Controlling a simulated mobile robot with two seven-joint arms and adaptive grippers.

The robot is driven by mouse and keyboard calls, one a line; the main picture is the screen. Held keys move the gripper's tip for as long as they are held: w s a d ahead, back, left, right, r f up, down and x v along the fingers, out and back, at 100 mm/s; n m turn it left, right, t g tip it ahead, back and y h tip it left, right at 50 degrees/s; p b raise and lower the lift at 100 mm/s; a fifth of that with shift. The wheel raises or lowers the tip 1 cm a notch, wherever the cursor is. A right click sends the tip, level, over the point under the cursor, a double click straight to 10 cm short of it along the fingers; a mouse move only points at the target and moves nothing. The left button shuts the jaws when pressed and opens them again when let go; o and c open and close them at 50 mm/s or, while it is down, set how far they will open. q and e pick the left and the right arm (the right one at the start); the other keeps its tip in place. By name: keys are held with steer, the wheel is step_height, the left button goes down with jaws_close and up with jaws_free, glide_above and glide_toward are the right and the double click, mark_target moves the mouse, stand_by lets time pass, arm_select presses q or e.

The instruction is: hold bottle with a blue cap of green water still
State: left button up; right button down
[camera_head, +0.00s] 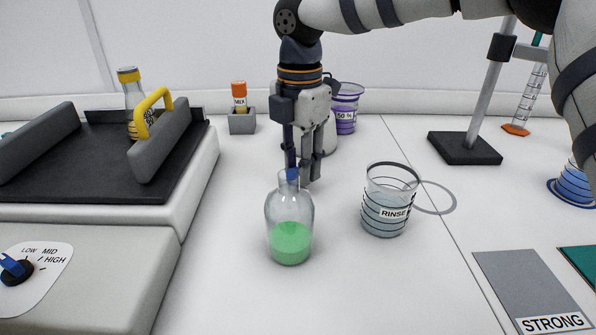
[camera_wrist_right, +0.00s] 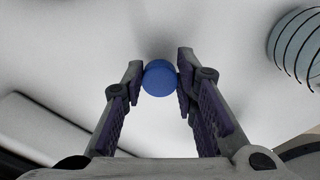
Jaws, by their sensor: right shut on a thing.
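A clear round bottle (camera_head: 290,228) with green water in its lower half stands upright in the middle of the white worktop in the head view. Its blue cap (camera_head: 291,175) is at the top of a narrow neck, and it also shows as a blue disc in the right wrist view (camera_wrist_right: 160,78). My right gripper (camera_head: 297,172) comes down from above and behind, shut on the bottle at its capped top. In the wrist view the cap sits between the two fingertips. My left gripper is not in view.
A beaker marked RINSE (camera_head: 388,212) stands close to the right of the bottle. A dark-topped device (camera_head: 95,160) fills the left side. A purple cup (camera_head: 346,107) and a stand base (camera_head: 464,148) are behind. A grey STRONG mat (camera_head: 525,285) lies front right.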

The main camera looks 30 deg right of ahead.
steer(key=shift+f, duration=0.85)
steer(key=shift+s+f, duration=0.1)
steer(key=shift+f, duration=0.05)
steer(key=c, duration=1.3)
jaws_free()
